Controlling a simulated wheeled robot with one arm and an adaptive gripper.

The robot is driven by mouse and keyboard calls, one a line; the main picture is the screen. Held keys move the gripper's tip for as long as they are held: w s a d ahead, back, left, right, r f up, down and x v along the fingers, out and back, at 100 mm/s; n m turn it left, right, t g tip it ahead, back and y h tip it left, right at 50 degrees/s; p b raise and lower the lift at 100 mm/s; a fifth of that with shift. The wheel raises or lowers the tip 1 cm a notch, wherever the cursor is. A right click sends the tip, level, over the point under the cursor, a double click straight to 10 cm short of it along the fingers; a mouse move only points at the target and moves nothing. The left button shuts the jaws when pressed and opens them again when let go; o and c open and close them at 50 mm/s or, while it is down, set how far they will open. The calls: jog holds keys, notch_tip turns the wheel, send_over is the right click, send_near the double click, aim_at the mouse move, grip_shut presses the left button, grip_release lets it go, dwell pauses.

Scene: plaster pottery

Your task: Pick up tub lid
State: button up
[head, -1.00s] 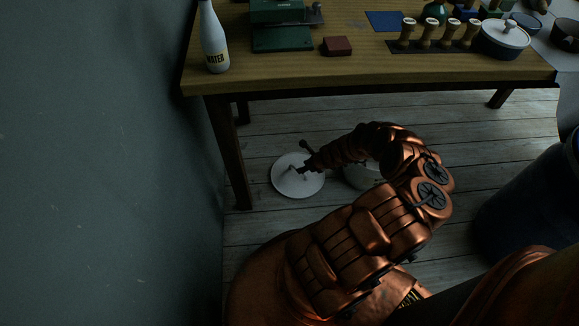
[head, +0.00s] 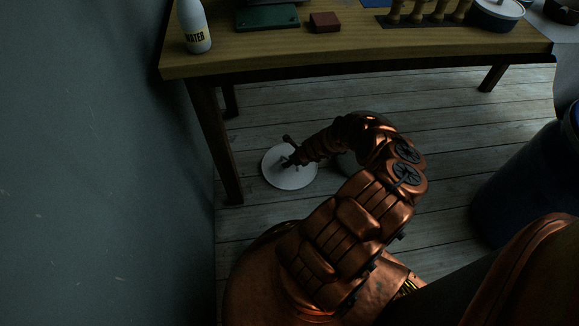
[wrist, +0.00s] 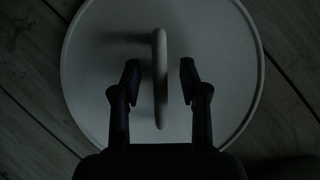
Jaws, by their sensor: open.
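The tub lid is a round pale disc (head: 290,178) with a raised rim and lies on the wooden floor below the table in the head view. In the wrist view the tub lid (wrist: 215,110) fills the middle, with a light upright handle (wrist: 160,75) across its centre. My gripper (wrist: 160,82) is open, with one dark finger on each side of the handle and a gap to both. In the head view my gripper (head: 287,157) is over the lid and hides part of it, including the handle.
A wooden table (head: 330,55) stands above and behind, its leg (head: 215,140) close to the lid. On it are a water bottle (head: 195,28) and a red block (head: 324,22). A blue barrel (head: 520,185) stands right.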

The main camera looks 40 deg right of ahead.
grip_shut()
dwell(0.3)
jog(key=shift+r, duration=0.1)
